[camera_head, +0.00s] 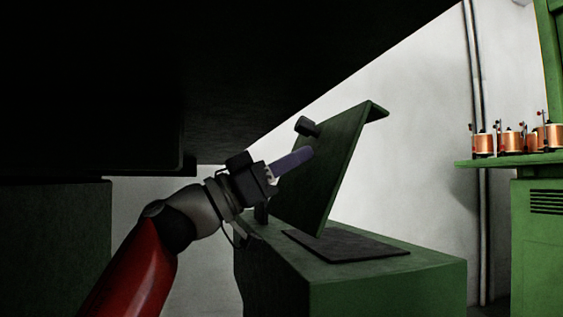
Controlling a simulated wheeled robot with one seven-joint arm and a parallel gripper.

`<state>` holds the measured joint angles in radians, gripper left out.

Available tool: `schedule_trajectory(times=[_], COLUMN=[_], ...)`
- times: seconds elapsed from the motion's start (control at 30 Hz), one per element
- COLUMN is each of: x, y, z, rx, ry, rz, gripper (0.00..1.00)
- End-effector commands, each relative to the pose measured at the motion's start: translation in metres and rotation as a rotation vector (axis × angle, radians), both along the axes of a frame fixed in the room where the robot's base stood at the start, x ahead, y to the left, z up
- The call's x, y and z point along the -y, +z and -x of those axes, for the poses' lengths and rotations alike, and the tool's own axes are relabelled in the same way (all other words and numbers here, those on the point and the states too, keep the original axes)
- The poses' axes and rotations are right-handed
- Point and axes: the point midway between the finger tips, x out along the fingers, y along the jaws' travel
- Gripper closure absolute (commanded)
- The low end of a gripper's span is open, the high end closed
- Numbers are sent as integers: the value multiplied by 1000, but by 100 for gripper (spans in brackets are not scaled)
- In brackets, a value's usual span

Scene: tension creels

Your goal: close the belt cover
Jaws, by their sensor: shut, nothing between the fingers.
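The belt cover (338,175) is a dark green panel with a bent lip at its top edge. It stands open, tilted up to the right above a green box-shaped housing (385,288). A dark knob or handle (307,126) sticks out on its left face. My gripper (308,154) is shut and empty, its purple-grey fingers pointing right in front of the cover's left face, below the knob. I cannot tell whether the fingertips touch the cover. A dark flat rectangle (350,246) lies on top of the housing, below the cover.
A large dark overhang (200,70) fills the upper left, above my arm. A dark green block (60,240) stands at the left. Several copper spools (511,141) sit on a green shelf at the right, near pipes (477,100) on the white wall.

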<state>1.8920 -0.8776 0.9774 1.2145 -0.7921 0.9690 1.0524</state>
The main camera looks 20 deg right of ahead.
Motion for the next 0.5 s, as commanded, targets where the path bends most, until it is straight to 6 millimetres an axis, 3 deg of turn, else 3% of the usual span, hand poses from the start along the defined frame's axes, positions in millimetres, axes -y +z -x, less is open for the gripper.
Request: schedule_trajectory(times=[0.5], x=[19], y=[-3], z=[0], rx=[0], ry=[-1], rz=[-120], gripper=[100])
